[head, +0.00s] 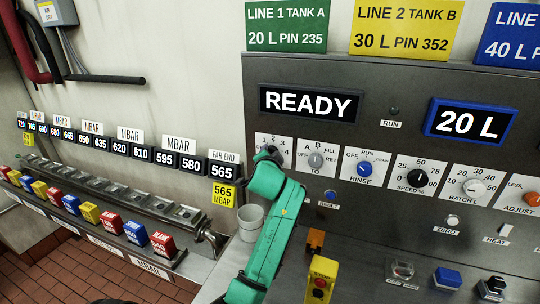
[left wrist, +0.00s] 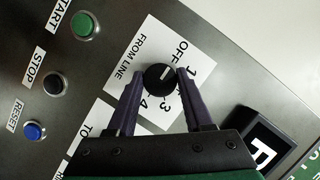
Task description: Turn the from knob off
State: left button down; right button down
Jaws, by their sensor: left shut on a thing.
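The from knob (left wrist: 160,77) is a round black dial with a short white mark, on a white plate labelled FROM LINE (left wrist: 128,60) with OFF and numbers around it. Its white mark points toward the OFF and 1 side of the plate; exactly which is hard to tell. My left gripper (left wrist: 158,76) has its dark fingers on opposite sides of the knob, shut on it. In the head view my left gripper (head: 268,153) is in front of the from plate (head: 272,141) and hides the knob. My right gripper is not in view.
The TO knob (head: 316,160) and blue RINSE knob (head: 364,169) sit just right on the same steel panel. A READY display (head: 310,104) is above. START (left wrist: 84,25), STOP (left wrist: 54,84) and RESET (left wrist: 35,130) buttons are close by. A white cup (head: 251,218) stands below left.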

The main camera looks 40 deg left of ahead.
pick_arm(q)
jog(key=shift+c, duration=1.5)
grip_release()
jog(key=b+v, duration=0.3)
jog(key=v, duration=1.1)
jog(key=shift+s+d+b, duration=0.2)
jog(key=shift+b, duration=0.1)
jog(key=shift+r, duration=0.1)
